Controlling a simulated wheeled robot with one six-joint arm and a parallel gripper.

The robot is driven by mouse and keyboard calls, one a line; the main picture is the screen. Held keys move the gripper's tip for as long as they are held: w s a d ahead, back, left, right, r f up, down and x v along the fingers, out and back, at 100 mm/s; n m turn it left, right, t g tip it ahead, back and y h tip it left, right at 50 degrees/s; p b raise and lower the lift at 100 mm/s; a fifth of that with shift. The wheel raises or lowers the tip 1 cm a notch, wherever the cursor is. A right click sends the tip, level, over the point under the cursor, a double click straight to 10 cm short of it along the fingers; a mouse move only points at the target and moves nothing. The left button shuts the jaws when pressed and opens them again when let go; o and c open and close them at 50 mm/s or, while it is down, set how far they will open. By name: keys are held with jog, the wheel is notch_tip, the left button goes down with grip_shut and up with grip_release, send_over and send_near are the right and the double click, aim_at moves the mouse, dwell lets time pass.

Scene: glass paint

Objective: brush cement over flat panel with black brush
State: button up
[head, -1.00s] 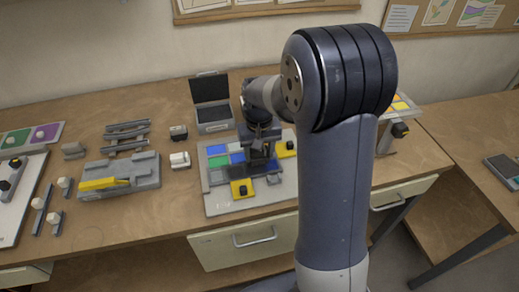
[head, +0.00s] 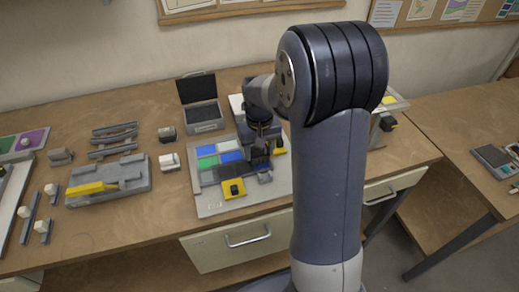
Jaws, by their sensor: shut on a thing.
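The flat panel (head: 209,161) has green, white, blue and dark grey panes and lies on a light grey board (head: 222,206) on the workbench. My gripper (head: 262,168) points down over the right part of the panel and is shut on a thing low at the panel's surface. The held thing looks dark, but it is mostly hidden by my gripper, so I cannot tell its shape or whether it touches the panes. A yellow block with a black knob (head: 234,188) sits at the panel's front edge. A second yellow block (head: 279,148) shows partly behind my gripper.
An open black-lidded case (head: 203,115) stands behind the panel. A grey fixture with a yellow bar (head: 100,187), grey racks (head: 114,140) and small blocks (head: 169,161) lie to the left. Small white-headed tools (head: 43,226) lie near the front left. My arm hides the bench on the right.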

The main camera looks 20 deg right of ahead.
jog(key=shift+f, duration=0.3)
jog(key=shift+a, duration=1.55)
jog(key=shift+r, duration=0.15)
jog(key=shift+r+p, duration=1.55)
jog(key=shift+r, duration=0.4)
